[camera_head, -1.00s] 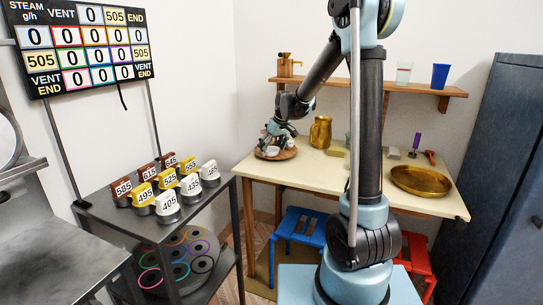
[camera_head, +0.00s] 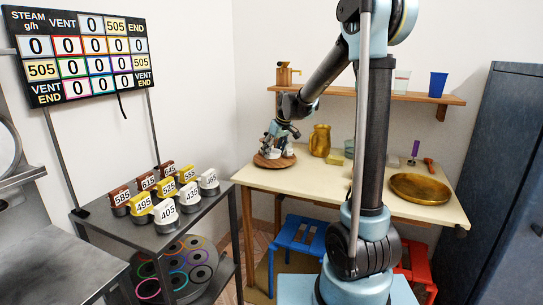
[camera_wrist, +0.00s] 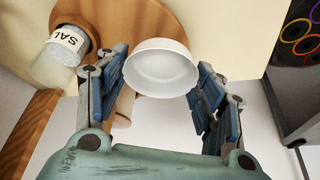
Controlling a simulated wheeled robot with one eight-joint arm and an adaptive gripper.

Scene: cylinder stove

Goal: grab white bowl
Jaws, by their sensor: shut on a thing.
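The white bowl (camera_wrist: 161,68) shows in the wrist view between the two fingers of my gripper (camera_wrist: 163,74), over the round wooden board (camera_wrist: 188,28). The left finger touches its rim side, and the right finger is close along the other side. My gripper is shut on the bowl. In the head view my gripper (camera_head: 277,146) is low over the round wooden board (camera_head: 263,163) at the left end of the table. The bowl is mostly hidden there behind the fingers.
A salt jar (camera_wrist: 61,55) stands left of the bowl in the wrist view. A brass jug (camera_head: 320,140) stands right of my gripper on the table (camera_head: 350,186). A gold dish (camera_head: 420,187) is farther right. The rack with labelled weights (camera_head: 165,205) is left.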

